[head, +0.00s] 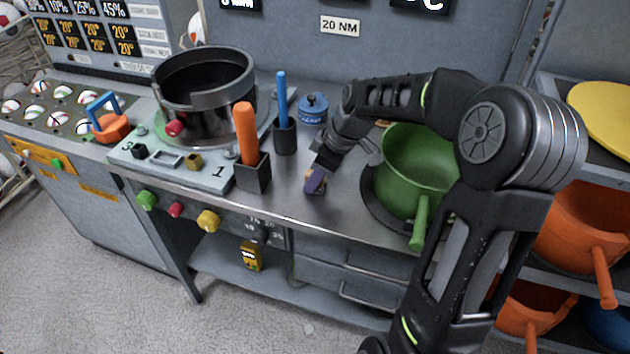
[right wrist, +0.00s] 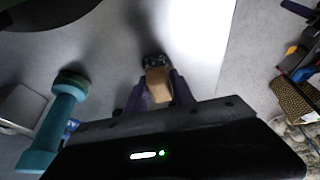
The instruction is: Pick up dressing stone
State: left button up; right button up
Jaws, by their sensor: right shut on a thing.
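My right gripper (head: 316,181) is low over the metal worktop, between the blue-handled tool and the green pan. In the right wrist view its two purple fingers (right wrist: 156,98) are shut on a tan block (right wrist: 158,84), which I take to be the dressing stone. The block sits between the fingertips, with a dark patch just beyond its end. In the head view the block is mostly hidden by the gripper. I cannot tell whether it touches the worktop. My left gripper is not in view.
An orange-handled tool (head: 246,133) and a blue-handled tool (head: 282,98) stand in holders to the left. A small blue lidded pot (head: 313,108) is behind. The worktop's front edge is close.

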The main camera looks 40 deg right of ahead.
grip_shut()
jog(key=shift+r, duration=0.1)
notch_tip(320, 180, up, 10)
jog(key=shift+f+b, duration=0.1)
jog(key=shift+b, duration=0.35)
dwell(0.4)
